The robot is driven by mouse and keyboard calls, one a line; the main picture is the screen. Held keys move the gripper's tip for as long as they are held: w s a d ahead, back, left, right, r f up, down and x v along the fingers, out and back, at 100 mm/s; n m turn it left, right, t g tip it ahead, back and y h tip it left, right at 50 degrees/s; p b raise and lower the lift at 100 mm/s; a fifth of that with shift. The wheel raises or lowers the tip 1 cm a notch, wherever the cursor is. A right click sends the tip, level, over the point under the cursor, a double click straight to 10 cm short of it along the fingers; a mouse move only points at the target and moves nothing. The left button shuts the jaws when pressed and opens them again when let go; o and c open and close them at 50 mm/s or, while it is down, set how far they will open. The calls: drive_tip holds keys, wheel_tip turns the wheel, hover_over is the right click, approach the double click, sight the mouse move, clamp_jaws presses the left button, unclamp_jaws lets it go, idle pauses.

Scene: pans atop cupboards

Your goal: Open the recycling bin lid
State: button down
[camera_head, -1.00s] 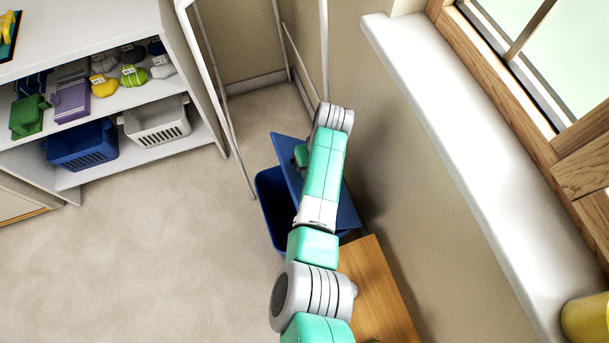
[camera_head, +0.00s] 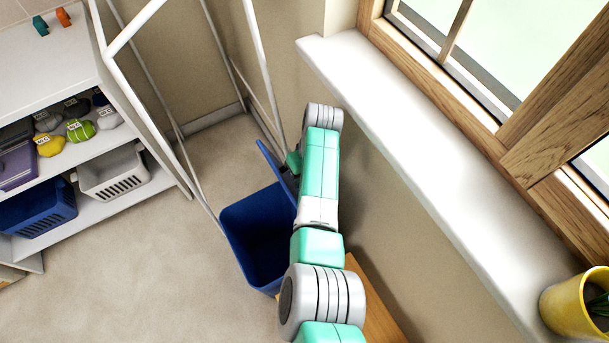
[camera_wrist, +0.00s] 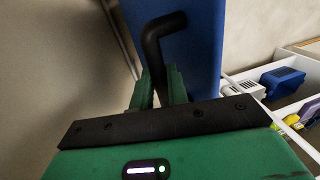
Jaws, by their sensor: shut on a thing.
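The blue recycling bin (camera_head: 262,235) stands on the floor left of my arm, and its open top and dark inside show. Its blue lid (camera_head: 274,170) is raised steeply at the bin's right side, partly hidden by my arm. The lid also fills the upper middle of the wrist view (camera_wrist: 203,50). My gripper (camera_wrist: 160,88) is shut on the black bent lid handle (camera_wrist: 155,42). In the head view the gripper (camera_head: 293,162) is mostly hidden behind my arm, next to the lid.
A wall with a white window sill (camera_head: 430,170) runs close on the right. A wooden surface (camera_head: 385,315) lies beside the bin. White drying-rack bars (camera_head: 190,125) stand behind it. White shelves (camera_head: 105,205) hold baskets at left. Floor to the left is clear.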

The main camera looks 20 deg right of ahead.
drive_tip(key=shift+s+f, duration=0.2)
drive_tip(key=shift+f, duration=0.15)
drive_tip(key=c, duration=1.5)
unclamp_jaws()
drive_tip(key=shift+c, duration=0.2)
drive_tip(key=shift+o, duration=0.9)
drive_tip(key=shift+s, duration=0.2)
drive_tip(key=shift+w+r, duration=0.15)
drive_tip(key=shift+w, duration=0.05)
wheel_tip(320, 180, up, 8)
drive_tip(key=d+p, duration=0.1)
drive_tip(key=shift+w+d+f+p, duration=0.15)
drive_tip(key=shift+d+f+p, duration=0.1)
drive_tip(key=shift+p, duration=0.1)
